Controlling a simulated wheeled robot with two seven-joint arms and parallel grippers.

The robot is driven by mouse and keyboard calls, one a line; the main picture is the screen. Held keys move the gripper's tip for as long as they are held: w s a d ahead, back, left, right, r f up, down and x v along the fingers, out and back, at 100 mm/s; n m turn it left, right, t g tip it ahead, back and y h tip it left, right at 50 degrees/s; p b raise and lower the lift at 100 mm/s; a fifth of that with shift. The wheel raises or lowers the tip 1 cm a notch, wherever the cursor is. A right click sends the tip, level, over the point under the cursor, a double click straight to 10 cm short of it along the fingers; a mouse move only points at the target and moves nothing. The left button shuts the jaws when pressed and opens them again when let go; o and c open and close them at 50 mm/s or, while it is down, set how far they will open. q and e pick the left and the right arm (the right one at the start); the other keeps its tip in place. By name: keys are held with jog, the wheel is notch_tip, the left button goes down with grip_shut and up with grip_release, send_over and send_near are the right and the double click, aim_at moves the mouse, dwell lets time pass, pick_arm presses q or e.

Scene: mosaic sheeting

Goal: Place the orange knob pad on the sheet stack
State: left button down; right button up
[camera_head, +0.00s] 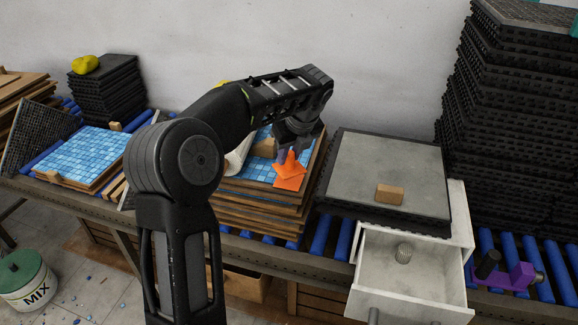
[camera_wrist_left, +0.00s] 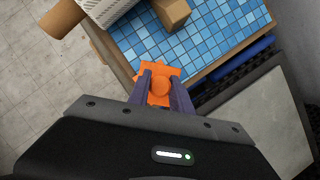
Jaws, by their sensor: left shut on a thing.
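The orange knob pad (camera_head: 290,183) is between the fingers of my left gripper (camera_head: 291,152), which is shut on its knob. The wrist view shows the round knob and orange pad (camera_wrist_left: 160,86) between the two purple-grey fingers. The pad is at the front right part of the sheet stack (camera_head: 240,189), blue mosaic tile on several wooden boards. The stack also shows in the wrist view (camera_wrist_left: 215,40). I cannot tell whether the pad touches the tiles. My left arm hides part of the stack. My right gripper is not in view.
A wooden block (camera_head: 265,147) and a pale roll (camera_head: 240,155) lie on the stack behind the pad. To the right, a grey slab (camera_head: 385,165) bears another wooden block (camera_head: 390,194). An open drawer (camera_head: 410,280) projects below it. Tall black trays (camera_head: 505,110) stand far right.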

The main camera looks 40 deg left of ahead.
aim_at(289, 166)
pick_arm(q)
jog(key=shift+f, duration=1.85)
jog(key=shift+f, duration=0.1)
jog(key=c, duration=1.2)
grip_release()
jog(key=shift+o, duration=0.2)
jog(key=v, duration=1.2)
